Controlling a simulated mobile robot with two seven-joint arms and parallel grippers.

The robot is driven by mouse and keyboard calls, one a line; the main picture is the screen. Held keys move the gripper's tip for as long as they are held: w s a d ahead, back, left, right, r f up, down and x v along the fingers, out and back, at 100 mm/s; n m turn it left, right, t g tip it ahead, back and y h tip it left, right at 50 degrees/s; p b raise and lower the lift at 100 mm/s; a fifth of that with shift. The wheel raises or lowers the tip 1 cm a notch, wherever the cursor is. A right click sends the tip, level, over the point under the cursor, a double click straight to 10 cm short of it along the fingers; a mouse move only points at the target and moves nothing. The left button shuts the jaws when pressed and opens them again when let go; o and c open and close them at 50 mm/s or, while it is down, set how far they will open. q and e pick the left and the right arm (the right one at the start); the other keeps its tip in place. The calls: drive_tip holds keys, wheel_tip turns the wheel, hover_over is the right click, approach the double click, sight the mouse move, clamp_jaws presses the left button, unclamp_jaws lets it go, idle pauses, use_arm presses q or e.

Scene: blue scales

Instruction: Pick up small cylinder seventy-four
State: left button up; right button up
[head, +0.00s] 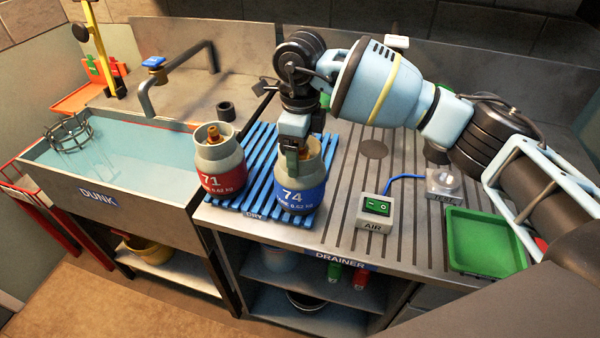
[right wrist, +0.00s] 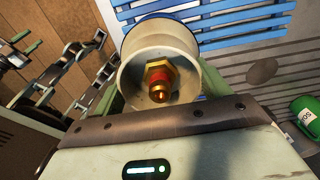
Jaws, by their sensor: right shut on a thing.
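Small cylinder seventy-four (head: 293,190) is a grey gas cylinder with a blue band marked 74. It stands upright over the right part of the blue slatted rack (head: 258,145); I cannot tell if it touches the slats. My right gripper (head: 292,158) comes down from above and is shut on the cylinder's upper rim. In the right wrist view, the cylinder's round collar (right wrist: 135,62) surrounds a brass valve with a red ring, between the greenish fingers. Part of the collar is hidden by the gripper in the head view.
A red-banded cylinder marked 71 (head: 220,165) stands close on the left. The water-filled DUNK sink (head: 110,165) is further left. The AIR switch box (head: 376,210), the TEST unit (head: 443,184) and a green tray (head: 486,240) are on the right of the drainer.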

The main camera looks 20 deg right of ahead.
drive_tip(key=shift+r, duration=0.25)
drive_tip(key=shift+r, duration=0.7)
drive_tip(key=shift+s+a+r, duration=0.15)
drive_tip(key=shift+r, duration=0.8)
drive_tip(key=s+a+r, duration=0.1)
drive_tip(key=s+a, duration=0.9)
drive_tip(key=s, duration=0.1)
drive_tip(key=shift+s+a+r+b, duration=0.2)
drive_tip(key=shift+s+b, duration=0.1)
drive_tip(key=shift+b, duration=0.1)
drive_tip(key=shift+f, duration=0.1)
